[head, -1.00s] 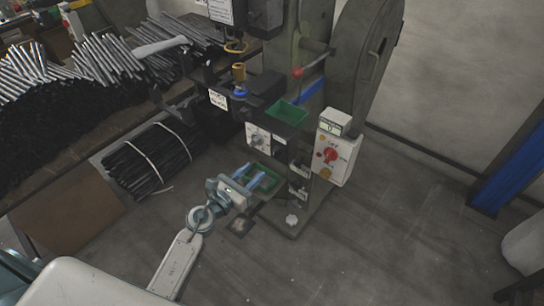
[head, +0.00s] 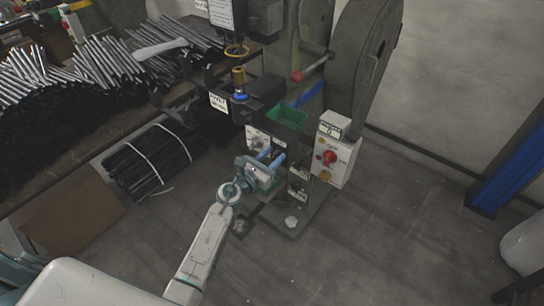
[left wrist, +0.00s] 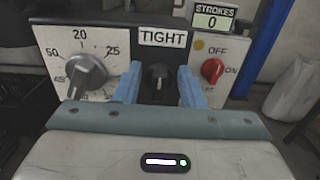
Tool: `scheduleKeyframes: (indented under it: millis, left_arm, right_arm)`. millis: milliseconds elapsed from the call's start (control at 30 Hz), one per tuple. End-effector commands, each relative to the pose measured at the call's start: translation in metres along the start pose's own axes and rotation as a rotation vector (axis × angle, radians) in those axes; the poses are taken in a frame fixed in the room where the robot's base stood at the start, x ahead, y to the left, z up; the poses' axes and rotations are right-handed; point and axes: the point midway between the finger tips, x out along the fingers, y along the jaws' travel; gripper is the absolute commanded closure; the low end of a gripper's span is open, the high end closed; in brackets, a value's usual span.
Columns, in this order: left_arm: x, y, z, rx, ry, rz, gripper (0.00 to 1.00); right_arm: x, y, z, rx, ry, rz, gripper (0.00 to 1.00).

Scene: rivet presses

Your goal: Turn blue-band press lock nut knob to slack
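The press (head: 300,55) has a blue band (head: 240,97) on its post. In the left wrist view a small black knob (left wrist: 158,78) sits on a dark panel under a white label reading TIGHT (left wrist: 163,38). Its pointer looks roughly upright. My left gripper (head: 272,157) is in front of the press's lower panels. In the left wrist view its two blue fingers (left wrist: 158,88) are spread on either side of the black knob, with gaps on both sides. In the head view the gripper hides the knob. My right gripper is not in view.
Left of the knob is a white dial plate (left wrist: 100,45) with a grey dial knob (left wrist: 87,75). Right is a white box (head: 338,160) with a red switch (left wrist: 213,70) and a STROKES display (left wrist: 213,20) reading 0. A green tray (head: 290,118) sits above.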

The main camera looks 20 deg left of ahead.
Motion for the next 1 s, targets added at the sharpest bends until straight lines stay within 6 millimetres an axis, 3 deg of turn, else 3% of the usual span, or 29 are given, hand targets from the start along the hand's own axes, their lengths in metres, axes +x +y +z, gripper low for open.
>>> scheduleKeyframes:
  millis: [33, 200, 500, 633, 1000]
  left_arm:
    - [0.000, 0.000, 0.000, 0.000, 0.000, 0.000, 0.72]
    - [0.000, 0.000, 0.000, 0.000, 0.000, 0.000, 1.00]
    - [0.000, 0.001, 0.000, -0.025, 0.000, 0.000, 1.00]
    - [0.000, 0.001, 0.001, -0.073, 0.001, 0.000, 1.00]
    - [-0.001, 0.005, 0.001, -0.367, 0.001, 0.000, 1.00]
  right_arm:
    - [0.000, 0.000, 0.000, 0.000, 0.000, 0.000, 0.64]
    - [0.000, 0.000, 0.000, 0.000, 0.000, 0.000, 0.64]
    - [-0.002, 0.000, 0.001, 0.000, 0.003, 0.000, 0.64]
    - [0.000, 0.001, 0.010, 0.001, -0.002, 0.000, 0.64]
    - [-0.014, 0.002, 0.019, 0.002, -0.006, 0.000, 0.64]
